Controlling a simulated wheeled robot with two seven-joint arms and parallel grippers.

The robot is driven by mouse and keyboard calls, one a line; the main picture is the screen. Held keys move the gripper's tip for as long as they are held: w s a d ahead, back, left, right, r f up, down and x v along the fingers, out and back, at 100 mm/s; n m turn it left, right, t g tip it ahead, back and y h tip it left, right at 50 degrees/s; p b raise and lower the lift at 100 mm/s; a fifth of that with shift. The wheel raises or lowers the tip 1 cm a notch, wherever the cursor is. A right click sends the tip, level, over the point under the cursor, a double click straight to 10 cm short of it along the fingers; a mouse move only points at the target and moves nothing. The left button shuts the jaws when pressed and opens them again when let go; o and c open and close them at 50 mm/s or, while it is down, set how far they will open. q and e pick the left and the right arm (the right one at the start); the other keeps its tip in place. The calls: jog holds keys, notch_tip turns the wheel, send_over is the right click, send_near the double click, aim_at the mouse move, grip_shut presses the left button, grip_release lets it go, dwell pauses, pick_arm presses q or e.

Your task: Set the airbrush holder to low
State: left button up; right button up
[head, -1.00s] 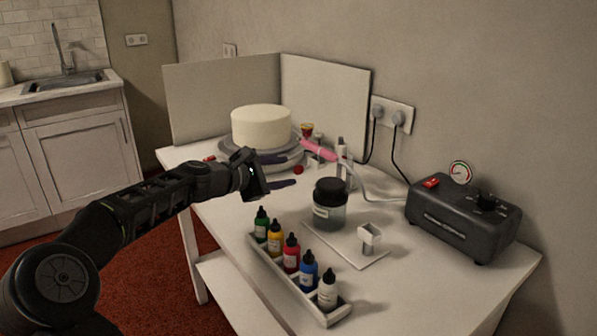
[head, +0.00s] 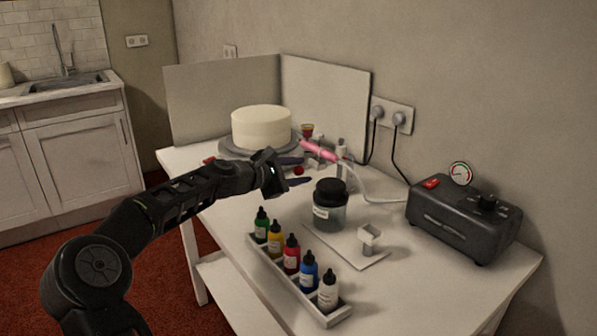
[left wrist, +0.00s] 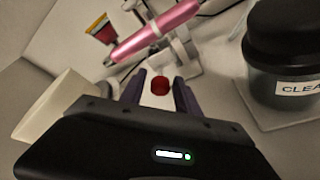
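A pink airbrush (head: 318,150) rests in a pale holder (head: 343,152) beyond my left gripper. In the left wrist view the airbrush (left wrist: 155,32) slants across the top, with the holder (left wrist: 181,55) around and below it. A small red knob (head: 298,170) sits low in front of the holder. My left gripper (head: 305,171) is open, its dark fingers pointing at the knob. In the left wrist view the knob (left wrist: 160,85) appears between the fingertips (left wrist: 161,80); whether they touch it I cannot tell. My right gripper is not in view.
A white cake (head: 261,127) on a turntable stands behind my left gripper. A black-lidded jar (head: 330,207) is to its right. Several colour bottles fill a tray (head: 262,262) in front. A dark compressor (head: 462,222) stands at right, joined by a hose.

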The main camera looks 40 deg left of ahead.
pick_arm(q)
grip_shut()
dwell(1.1)
